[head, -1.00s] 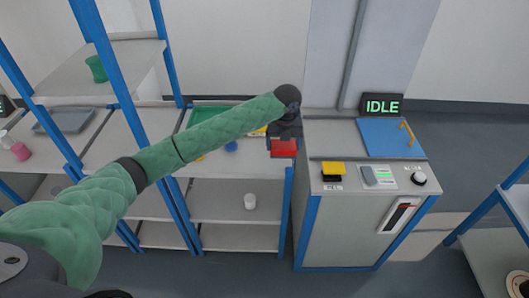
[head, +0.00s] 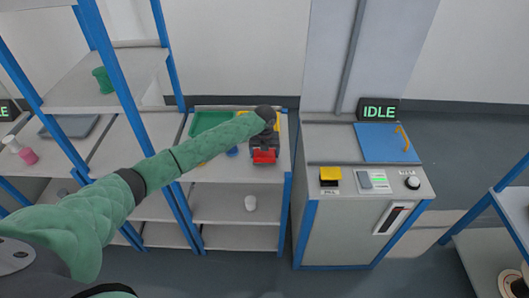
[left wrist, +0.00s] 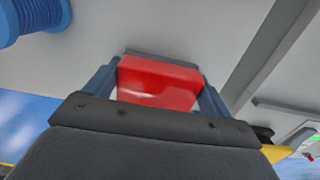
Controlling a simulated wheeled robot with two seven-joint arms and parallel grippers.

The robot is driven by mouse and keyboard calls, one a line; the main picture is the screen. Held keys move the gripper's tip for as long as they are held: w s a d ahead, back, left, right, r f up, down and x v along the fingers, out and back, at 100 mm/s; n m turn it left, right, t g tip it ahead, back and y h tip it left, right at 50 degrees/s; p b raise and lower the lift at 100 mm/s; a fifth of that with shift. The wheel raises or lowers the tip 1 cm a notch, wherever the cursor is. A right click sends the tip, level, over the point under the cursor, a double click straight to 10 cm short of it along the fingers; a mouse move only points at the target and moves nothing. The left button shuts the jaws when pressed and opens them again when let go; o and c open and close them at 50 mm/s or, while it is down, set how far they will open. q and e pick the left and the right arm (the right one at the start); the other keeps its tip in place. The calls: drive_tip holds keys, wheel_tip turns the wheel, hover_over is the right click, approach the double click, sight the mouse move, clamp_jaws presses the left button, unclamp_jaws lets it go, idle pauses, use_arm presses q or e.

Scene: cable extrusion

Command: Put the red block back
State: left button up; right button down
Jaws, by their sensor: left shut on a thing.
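The red block (head: 264,156) is held by my left gripper (head: 264,147) over the right part of the shelf unit's upper board (head: 228,175). In the left wrist view the red block (left wrist: 158,82) sits between the two blue-grey fingers, which are shut on it. I cannot tell whether the block touches the board. The arm and gripper hide part of the board behind it. My right gripper is not in view.
A green tray (head: 200,123) and a yellow item (head: 277,122) lie on the same board. A blue spool (left wrist: 35,18) shows in the left wrist view. The machine cabinet (head: 350,225) with an IDLE sign (head: 379,111) stands to the right.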

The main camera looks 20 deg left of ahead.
use_arm(q)
drive_tip(key=shift+f, duration=0.55)
drive_tip(key=o, duration=1.2)
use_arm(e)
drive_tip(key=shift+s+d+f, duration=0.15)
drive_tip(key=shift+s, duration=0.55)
use_arm(q)
drive_tip(key=shift+r, duration=0.1)
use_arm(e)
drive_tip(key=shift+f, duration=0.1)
use_arm(q)
drive_tip(key=shift+r, duration=0.2)
wheel_tip(320, 180, up, 6)
drive_tip(key=shift+s+f+b, duration=0.15)
drive_tip(key=shift+f+b, duration=0.05)
drive_tip(key=shift+b, duration=1.05)
drive_tip(key=shift+s+r+b, duration=0.2)
drive_tip(key=shift+r+b, duration=0.5)
drive_tip(key=shift+r, duration=2.2)
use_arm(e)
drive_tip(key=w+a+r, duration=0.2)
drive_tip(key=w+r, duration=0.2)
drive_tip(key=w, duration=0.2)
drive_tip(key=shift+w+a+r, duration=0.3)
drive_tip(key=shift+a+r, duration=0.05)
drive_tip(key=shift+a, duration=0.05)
use_arm(q)
drive_tip(key=shift+d+f, duration=0.1)
drive_tip(key=shift+d, duration=0.05)
